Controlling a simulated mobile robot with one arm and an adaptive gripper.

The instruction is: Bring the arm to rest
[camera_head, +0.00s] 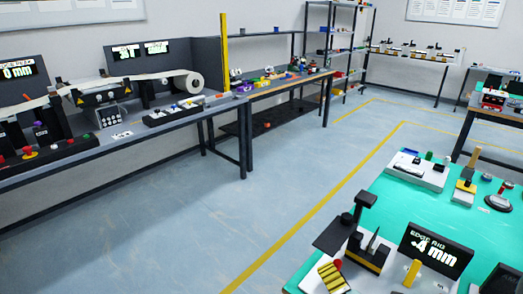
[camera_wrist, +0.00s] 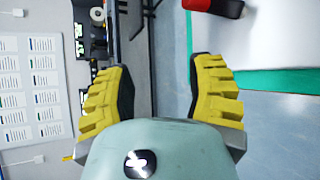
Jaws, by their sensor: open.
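My gripper (camera_wrist: 158,78) shows in the wrist view as two ridged yellow-and-black fingers, spread wide apart. Nothing is between the fingers, and floor and the dark edge of furniture show through the gap. The pale teal body of the gripper fills the bottom of that view. In the head view I cannot make out my arm or gripper with certainty.
A green-topped table (camera_head: 375,200) at right carries an edge rig with a display (camera_head: 435,250) and several small fixtures. A long bench (camera_head: 130,135) with a conveyor roll (camera_head: 194,83) stands at left. Open floor (camera_head: 240,215) lies between. A red-and-black object (camera_wrist: 212,6) appears in the wrist view.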

